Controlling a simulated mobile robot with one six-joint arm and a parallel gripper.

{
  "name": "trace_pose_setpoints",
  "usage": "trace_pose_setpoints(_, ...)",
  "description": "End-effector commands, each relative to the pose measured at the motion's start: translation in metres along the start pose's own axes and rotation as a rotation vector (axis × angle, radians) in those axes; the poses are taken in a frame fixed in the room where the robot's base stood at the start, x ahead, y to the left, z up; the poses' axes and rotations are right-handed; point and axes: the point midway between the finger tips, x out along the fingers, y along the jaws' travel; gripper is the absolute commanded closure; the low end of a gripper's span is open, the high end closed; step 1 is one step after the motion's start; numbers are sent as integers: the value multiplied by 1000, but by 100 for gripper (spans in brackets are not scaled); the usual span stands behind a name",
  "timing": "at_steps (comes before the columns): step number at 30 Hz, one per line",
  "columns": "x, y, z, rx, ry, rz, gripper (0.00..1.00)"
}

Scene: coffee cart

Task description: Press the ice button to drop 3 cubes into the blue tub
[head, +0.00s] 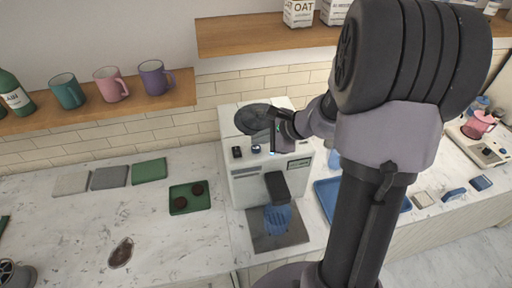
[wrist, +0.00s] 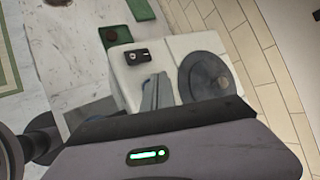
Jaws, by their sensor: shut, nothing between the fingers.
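The white ice machine (head: 245,188) stands on the counter with a dark spout block (head: 277,187) on its front. The blue tub (head: 277,220) stands upright below the spout; whether it holds cubes cannot be told. On the machine's top front are a black button block (head: 237,152) and a second dark block with blue (head: 256,149). My gripper (head: 273,148) is shut and empty, over the top right front of the machine. In the wrist view, the grey fingers (wrist: 156,92) point at the machine top, beside a black button block (wrist: 138,55). Contact cannot be told.
A round dark lid (wrist: 205,76) covers the machine's back. A dark drip tray (head: 262,244) lies under the tub. A green tray (head: 181,207) with two dark round things is to the left. A blue tray (head: 324,199) is at right. Mugs stand on the left shelf (head: 100,112).

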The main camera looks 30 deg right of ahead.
Motion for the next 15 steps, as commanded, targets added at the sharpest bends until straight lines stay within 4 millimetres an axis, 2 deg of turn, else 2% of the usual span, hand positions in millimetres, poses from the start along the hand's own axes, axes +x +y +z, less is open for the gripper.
trace_pose_setpoints(15,6,4,-4,0,0,0,100)
